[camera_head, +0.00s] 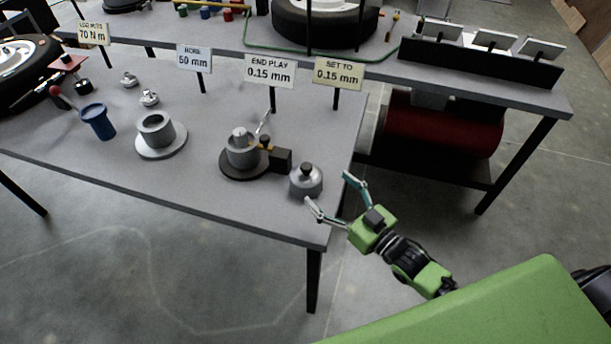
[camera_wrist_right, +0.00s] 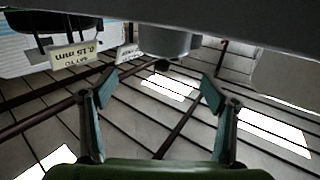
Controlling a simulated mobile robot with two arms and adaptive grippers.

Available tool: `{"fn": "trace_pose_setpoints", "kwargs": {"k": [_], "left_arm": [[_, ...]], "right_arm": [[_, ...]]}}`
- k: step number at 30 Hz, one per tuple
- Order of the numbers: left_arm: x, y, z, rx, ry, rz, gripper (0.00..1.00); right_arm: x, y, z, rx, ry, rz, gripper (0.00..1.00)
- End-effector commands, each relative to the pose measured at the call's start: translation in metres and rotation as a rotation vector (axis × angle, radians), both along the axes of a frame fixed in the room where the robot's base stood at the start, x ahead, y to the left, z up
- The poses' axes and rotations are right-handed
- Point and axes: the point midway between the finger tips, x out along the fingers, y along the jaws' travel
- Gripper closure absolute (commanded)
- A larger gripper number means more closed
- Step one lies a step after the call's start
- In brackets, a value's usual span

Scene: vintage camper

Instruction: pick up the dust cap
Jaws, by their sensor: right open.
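The dust cap (camera_head: 306,183) looks to be the grey metal dome with a dark knob, standing upright near the right front corner of the workbench (camera_head: 215,190). My right gripper (camera_head: 328,190) is open and empty, just right of the cap, with its fingers pointing toward it. In the right wrist view, which appears upside down, the cap (camera_wrist_right: 168,42) shows knob-down beyond the open fingers (camera_wrist_right: 160,84), roughly between them. A gap seems to remain between fingers and cap. My left gripper is not in view.
A hub on a dark round base (camera_head: 240,174) with a dial gauge block (camera_head: 281,160) stands close left of the cap. Further left are a flanged grey hub (camera_head: 157,150) and a blue cup (camera_head: 98,120). Label stands line the back. Open floor lies right of the bench.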

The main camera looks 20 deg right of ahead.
Motion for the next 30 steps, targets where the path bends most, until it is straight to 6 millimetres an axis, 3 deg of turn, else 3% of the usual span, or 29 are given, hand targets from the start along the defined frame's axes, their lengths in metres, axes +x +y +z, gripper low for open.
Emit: {"fn": "trace_pose_setpoints", "kwargs": {"k": [3, 11, 20, 30], "left_arm": [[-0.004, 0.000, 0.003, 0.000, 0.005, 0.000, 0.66], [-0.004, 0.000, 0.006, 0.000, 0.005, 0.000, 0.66], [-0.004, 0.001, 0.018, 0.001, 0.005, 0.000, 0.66], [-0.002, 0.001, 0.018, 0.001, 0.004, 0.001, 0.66]], "right_arm": [[0.020, 0.008, 0.002, 0.001, -0.003, 0.000, 0.21], [0.038, 0.016, 0.001, 0.000, 0.000, 0.000, 0.21], [0.074, 0.036, 0.000, -0.001, -0.003, 0.000, 0.21], [0.080, 0.039, -0.002, -0.001, 0.000, 0.001, 0.21]]}}
